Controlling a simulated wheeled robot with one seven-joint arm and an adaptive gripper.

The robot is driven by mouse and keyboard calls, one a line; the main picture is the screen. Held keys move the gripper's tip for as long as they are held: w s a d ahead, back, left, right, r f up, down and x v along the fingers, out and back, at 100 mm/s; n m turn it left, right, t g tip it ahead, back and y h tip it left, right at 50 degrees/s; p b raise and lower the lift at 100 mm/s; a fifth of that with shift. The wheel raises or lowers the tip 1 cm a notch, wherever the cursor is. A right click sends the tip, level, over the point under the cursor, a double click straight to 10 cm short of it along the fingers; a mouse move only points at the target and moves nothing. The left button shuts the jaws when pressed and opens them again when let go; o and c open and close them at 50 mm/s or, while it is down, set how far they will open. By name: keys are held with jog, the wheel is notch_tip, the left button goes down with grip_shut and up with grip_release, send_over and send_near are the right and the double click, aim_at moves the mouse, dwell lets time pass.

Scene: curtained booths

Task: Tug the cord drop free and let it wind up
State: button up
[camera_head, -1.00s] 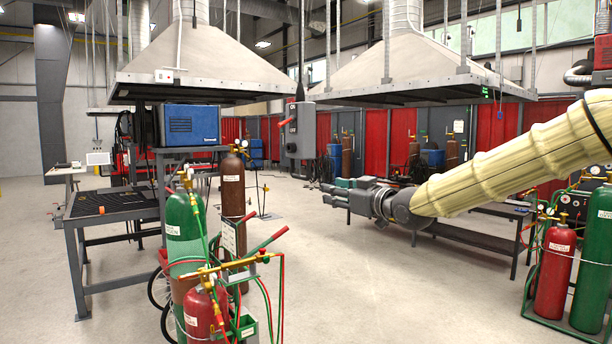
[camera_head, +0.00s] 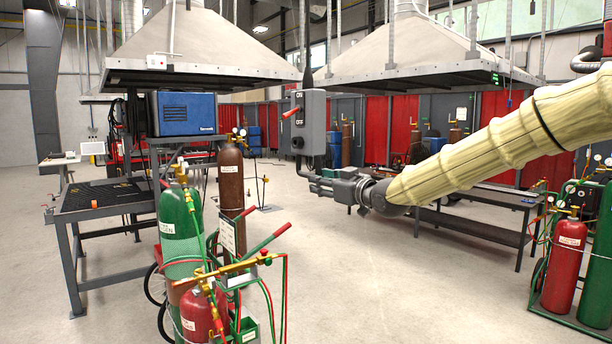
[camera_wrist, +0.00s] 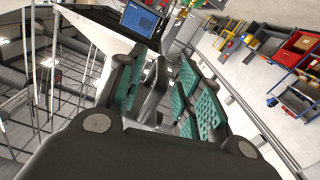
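A grey switch box (camera_head: 308,123) with ON and OFF lettering and a red lever (camera_head: 292,113) hangs in the middle of the head view. A dark cord or pole (camera_head: 303,45) runs up from its top. A dark curved piece, perhaps cord, hangs below the box. I cannot tell which part is the cord drop. My gripper (camera_head: 314,183) points left just below the box, close to that curved piece; contact is unclear. In the wrist view, my gripper (camera_wrist: 163,62) has its teal-padded fingers apart, with a dark grey shape between them that I cannot identify.
A cart with green (camera_head: 180,225), brown and red cylinders stands at front left. A slatted table (camera_head: 100,198) and blue welder (camera_head: 184,113) are behind it. More cylinders (camera_head: 567,265) stand at right, and a low dark bench (camera_head: 470,225) behind my arm. The middle floor is clear.

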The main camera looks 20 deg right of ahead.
jog(key=shift+w+a+r+p, duration=0.6)
jog(key=shift+w+a, duration=0.25)
jog(key=shift+w, duration=0.05)
jog(key=w, duration=0.2)
jog(key=shift+w+a+f+p, duration=0.15)
jog(key=shift+w+f+p, duration=0.15)
jog(key=shift+p, duration=0.05)
jog(key=shift+w+a, duration=0.1)
jog(key=shift+a+r, duration=0.15)
jog(key=shift+a, duration=0.05)
jog(key=shift+d, duration=0.1)
jog(key=shift+c, duration=1.3)
grip_shut()
